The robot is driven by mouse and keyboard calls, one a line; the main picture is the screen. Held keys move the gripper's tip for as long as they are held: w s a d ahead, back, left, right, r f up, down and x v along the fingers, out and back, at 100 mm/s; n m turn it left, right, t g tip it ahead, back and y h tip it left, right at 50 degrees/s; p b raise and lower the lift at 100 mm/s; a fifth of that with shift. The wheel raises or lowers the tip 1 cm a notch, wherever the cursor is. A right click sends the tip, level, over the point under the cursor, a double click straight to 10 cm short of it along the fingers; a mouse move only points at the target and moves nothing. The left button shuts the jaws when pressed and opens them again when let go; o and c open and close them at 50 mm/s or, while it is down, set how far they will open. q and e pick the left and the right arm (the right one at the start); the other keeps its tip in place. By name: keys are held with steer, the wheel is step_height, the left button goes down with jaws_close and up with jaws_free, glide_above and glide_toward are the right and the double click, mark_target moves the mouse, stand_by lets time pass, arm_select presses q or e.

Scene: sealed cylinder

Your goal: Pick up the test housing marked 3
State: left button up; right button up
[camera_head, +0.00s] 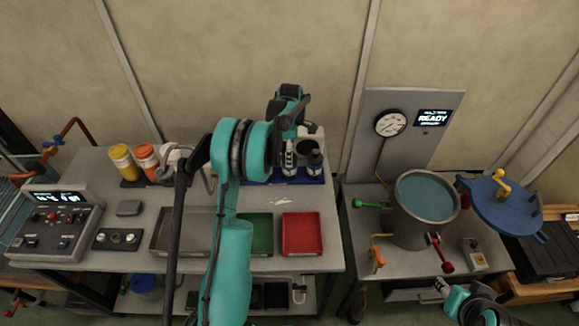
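Two dark bottle-like housings with pale bands, a left one (290,159) and a right one (315,161), stand upright on a blue tray (296,181) at the back of the left bench. Their numbers are too small to read, so I cannot tell which is marked 3. My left arm crosses the bench, and my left gripper (291,128) is at the tray, above or beside the left housing. Its fingers are hard to make out, and contact is unclear. My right gripper (442,287) is low at the right, far from the housings; its fingers are unclear.
Grey (165,231), green (261,233) and red (301,233) trays lie along the bench front. Yellow (122,160) and orange (146,160) containers stand at the back left. A control box (50,222) is far left. The right bench holds an open water-filled vessel (412,225) and its blue lid (508,207).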

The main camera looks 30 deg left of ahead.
arm_select(q)
step_height(320, 180, down, 5)
steer(key=shift+s+b, duration=0.15)
steer(key=shift+b, duration=0.5)
steer(key=shift+r, duration=0.1)
steer(key=c, duration=1.7)
steer(key=shift+r, duration=0.1)
